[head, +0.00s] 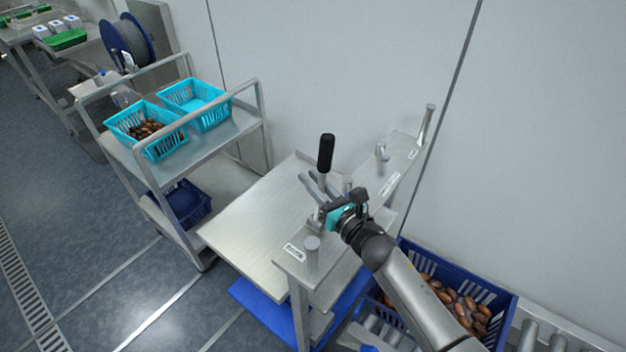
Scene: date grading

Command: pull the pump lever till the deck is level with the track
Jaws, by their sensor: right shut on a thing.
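The pump lever has a black grip (326,152) on a thin metal shaft and stands roughly upright beside the deck. My right gripper (314,198) reaches in from the lower right and is shut on the lever, at its shaft below the black grip. The exact contact is small and partly hidden by the fingers. The deck is a bare, flat metal plate (255,218) to the left of the lever. The roller track (376,318) shows at the lower right, partly covered by my right arm. I cannot tell the height difference between deck and track. My left gripper is out of view.
A labelled metal rail with posts (392,178) runs along the wall side. A blue crate of dates (508,311) stands at the lower right. A trolley (232,133) with turquoise baskets stands left of the deck. Open floor (100,262) lies at the left.

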